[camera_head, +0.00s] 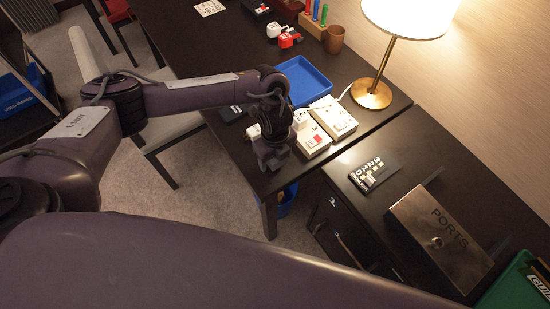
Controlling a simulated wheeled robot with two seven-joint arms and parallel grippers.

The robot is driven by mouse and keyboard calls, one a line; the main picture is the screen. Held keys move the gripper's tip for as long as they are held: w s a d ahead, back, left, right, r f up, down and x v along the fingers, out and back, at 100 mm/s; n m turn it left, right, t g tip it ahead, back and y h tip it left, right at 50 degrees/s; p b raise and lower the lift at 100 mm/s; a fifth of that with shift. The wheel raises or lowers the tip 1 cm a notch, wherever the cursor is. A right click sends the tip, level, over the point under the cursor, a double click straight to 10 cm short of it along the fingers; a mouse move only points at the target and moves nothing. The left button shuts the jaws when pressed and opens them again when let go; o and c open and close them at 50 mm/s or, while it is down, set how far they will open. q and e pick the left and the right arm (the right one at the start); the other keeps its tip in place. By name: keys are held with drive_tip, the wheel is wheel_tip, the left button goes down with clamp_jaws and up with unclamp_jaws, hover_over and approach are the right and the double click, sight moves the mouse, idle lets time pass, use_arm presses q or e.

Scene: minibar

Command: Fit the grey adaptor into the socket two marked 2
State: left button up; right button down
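Two pale socket blocks sit near the front of the dark desk, left of the lamp: one (338,119) farther right, and one (319,142) with a red switch beside my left gripper. Their numbers are too small to read surely. A small whitish plug-like piece (300,117) is at the left end of the nearer block. Another small pale piece (253,132) shows just left of my gripper; I cannot tell which is the grey adaptor. My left gripper (271,160) points down at the desk's front edge; its fingers are dark and their gap is unclear. My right gripper is out of view.
A blue tray (322,84) lies behind the blocks, with a lit lamp (371,95) to its right. Red and white pieces (286,39) and a brown cup (335,39) stand farther back. A metal PORTS box (440,240) and dark numbered panel (374,172) occupy the right cabinet.

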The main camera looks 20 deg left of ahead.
use_arm(q)
drive_tip(key=c, duration=0.9)
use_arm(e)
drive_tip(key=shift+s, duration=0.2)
use_arm(q)
drive_tip(key=shift+r, duration=0.1)
